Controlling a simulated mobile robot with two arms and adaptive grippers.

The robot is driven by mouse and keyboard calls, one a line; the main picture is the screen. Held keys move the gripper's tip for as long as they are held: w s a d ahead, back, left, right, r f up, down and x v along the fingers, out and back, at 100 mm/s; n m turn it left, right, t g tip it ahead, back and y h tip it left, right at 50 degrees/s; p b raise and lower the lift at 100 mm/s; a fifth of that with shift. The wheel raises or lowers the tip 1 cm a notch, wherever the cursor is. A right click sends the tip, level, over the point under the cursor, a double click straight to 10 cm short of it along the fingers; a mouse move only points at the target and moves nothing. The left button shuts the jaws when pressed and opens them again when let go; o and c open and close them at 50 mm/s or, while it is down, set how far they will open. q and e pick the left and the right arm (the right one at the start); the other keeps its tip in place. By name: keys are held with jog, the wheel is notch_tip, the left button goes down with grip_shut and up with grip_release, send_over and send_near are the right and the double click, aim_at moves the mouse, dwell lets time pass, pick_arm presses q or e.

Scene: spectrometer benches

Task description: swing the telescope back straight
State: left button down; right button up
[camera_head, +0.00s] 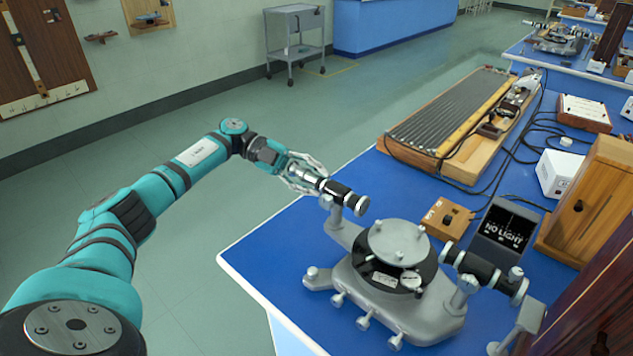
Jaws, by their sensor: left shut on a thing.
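The spectrometer (385,300) stands on the blue bench, with a round grey table (398,242) at its middle. Its telescope (344,193) is the short black tube with silver ends on the far left side of the round table. My left gripper (306,177) is shut on the telescope's outer left end, and its fingers hide that end. A second black tube (484,268), on the right side, looks roughly in line with the telescope; I cannot tell the exact angle. My right gripper is not in view.
A "NO LIGHT" display (503,232), a small wooden box (447,218) and a wooden housing (592,204) stand right of the spectrometer. A long wooden-framed board (440,120) and cables lie behind. The bench's left edge (250,272) is clear.

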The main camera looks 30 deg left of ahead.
pick_arm(q)
jog(key=c, duration=1.4)
grip_release()
jog(key=o, duration=0.3)
jog(key=shift+w, duration=0.1)
jog(key=shift+a, duration=0.1)
jog(key=v, duration=1.2)
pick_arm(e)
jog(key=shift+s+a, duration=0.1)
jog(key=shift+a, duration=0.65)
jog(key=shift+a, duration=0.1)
